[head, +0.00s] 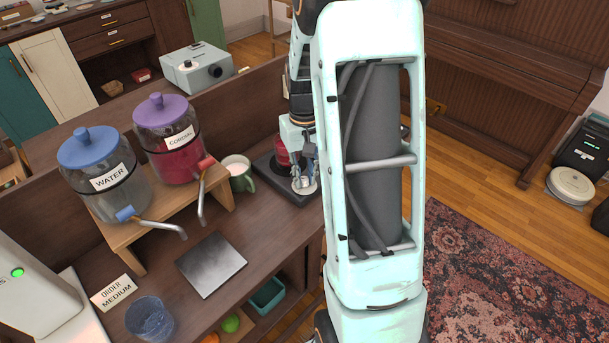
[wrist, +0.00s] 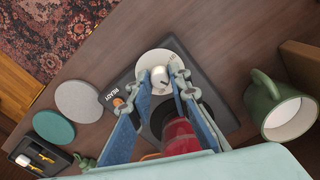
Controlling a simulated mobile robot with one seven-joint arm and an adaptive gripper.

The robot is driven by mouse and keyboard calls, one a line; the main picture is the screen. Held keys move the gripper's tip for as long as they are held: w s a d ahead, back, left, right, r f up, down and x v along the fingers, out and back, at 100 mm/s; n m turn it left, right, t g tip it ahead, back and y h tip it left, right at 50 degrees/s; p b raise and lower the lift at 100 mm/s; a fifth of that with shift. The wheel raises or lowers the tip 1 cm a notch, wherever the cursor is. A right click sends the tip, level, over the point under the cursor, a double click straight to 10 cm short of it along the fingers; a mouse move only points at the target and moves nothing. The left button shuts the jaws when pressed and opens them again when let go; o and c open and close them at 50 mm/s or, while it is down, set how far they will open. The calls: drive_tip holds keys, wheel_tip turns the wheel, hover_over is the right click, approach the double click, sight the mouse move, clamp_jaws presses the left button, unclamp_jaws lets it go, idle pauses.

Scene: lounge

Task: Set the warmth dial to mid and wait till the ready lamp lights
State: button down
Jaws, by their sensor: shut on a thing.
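The warmer (head: 288,190) is a dark flat unit on the counter. Its warmth dial (wrist: 152,60) is a pale disc with a white knob (wrist: 159,75); the disc also shows in the head view (head: 305,186). My gripper (wrist: 162,82) is shut on the knob, a finger on each side. The dial's markings are too small to read. Beside the READY label (wrist: 110,91) is a small orange round spot (wrist: 118,102), apparently the lamp; I cannot tell if it is lit. A red vessel (wrist: 179,135) stands on the warmer, partly hidden by my gripper.
A green mug (head: 240,174) of white liquid stands close to the warmer. WATER (head: 105,180) and red cordial (head: 170,150) dispensers stand on a wooden riser. An order card (head: 113,292) reads MEDIUM. A grey plate (head: 212,264) and a glass (head: 150,319) are nearer.

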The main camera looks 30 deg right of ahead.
sight(304, 178)
drive_tip(key=m, duration=0.5)
drive_tip(key=shift+m, duration=0.3)
drive_tip(key=m+p, duration=0.1)
drive_tip(key=m, duration=0.4)
drive_tip(key=shift+m+p, duration=0.4)
drive_tip(key=c, duration=1.8)
unclamp_jaws()
drive_tip(key=shift+r, duration=0.15)
wheel_tip(304, 178, up, 12)
